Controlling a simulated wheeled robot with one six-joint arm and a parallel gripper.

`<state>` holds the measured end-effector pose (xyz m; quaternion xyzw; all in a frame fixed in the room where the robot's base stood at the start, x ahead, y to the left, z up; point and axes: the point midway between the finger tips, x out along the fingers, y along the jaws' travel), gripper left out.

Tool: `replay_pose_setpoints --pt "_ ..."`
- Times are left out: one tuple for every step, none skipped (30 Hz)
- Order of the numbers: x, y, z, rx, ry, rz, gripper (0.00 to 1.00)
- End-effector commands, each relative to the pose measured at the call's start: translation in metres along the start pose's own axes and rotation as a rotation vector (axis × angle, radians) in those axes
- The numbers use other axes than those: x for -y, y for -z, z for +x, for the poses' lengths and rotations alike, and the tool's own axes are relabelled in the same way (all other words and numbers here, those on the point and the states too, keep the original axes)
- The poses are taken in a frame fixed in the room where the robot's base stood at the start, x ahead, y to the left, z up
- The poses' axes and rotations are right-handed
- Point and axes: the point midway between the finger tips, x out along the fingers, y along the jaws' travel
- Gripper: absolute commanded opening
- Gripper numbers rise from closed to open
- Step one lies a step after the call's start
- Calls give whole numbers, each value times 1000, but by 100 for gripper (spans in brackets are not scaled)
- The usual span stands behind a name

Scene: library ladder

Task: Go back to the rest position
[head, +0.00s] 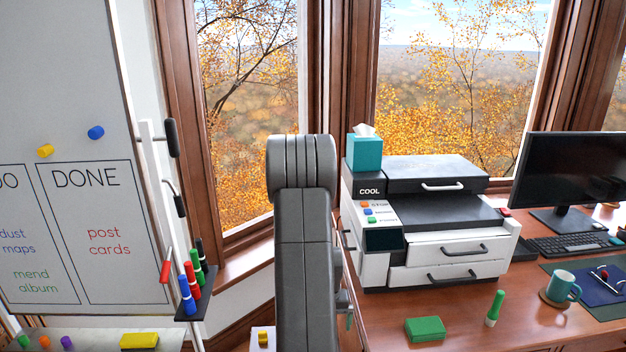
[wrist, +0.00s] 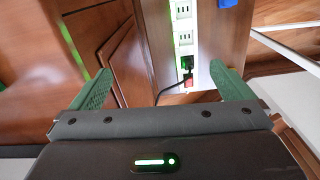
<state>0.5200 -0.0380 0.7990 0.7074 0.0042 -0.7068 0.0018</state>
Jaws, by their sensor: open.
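My gripper (wrist: 162,92) shows in the wrist view with its two green fingers spread wide apart and nothing between them. Beyond the fingers is a white outlet strip (wrist: 184,38) on a wooden panel, with a black plug and cord at its lower end. I cannot tell from this view whether the fingers touch anything. In the head view my grey arm stands upright in the middle, and the gripper itself is hidden behind or below it.
In the head view a wooden desk (head: 455,325) to the right bears a printer (head: 445,247), a green block (head: 425,328), a green marker (head: 495,308), a mug (head: 562,285) and a monitor (head: 575,180). A whiteboard (head: 60,110) with a marker holder (head: 196,300) stands at the left.

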Motion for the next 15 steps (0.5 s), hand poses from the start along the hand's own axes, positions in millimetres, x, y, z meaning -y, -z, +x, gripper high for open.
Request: replay_pose_setpoints --pt "-10 -3 -4 -1 0 2 100" --pt "-15 -5 -7 -1 0 0 100" --pt "-22 -7 -10 -2 0 -1 100" --pt "-27 -9 -12 -1 0 -3 100" --pt "-32 -12 -15 -1 0 -5 100" --pt "-39 -14 -18 -1 0 -6 100" --pt "-44 -16 -21 -1 0 -9 100" --pt "-49 -19 -23 -1 0 -9 100" --pt "-56 -22 -26 0 0 -12 100" --pt "-61 -25 -28 -1 0 -12 100" --pt "-66 -27 -31 -1 0 -15 100" --pt "-72 -31 -34 -1 0 -16 100" --pt "-76 -33 -36 -1 0 -18 100" --pt "-80 -36 -38 -1 0 -20 100" --pt "-86 -39 -41 -1 0 -21 100"
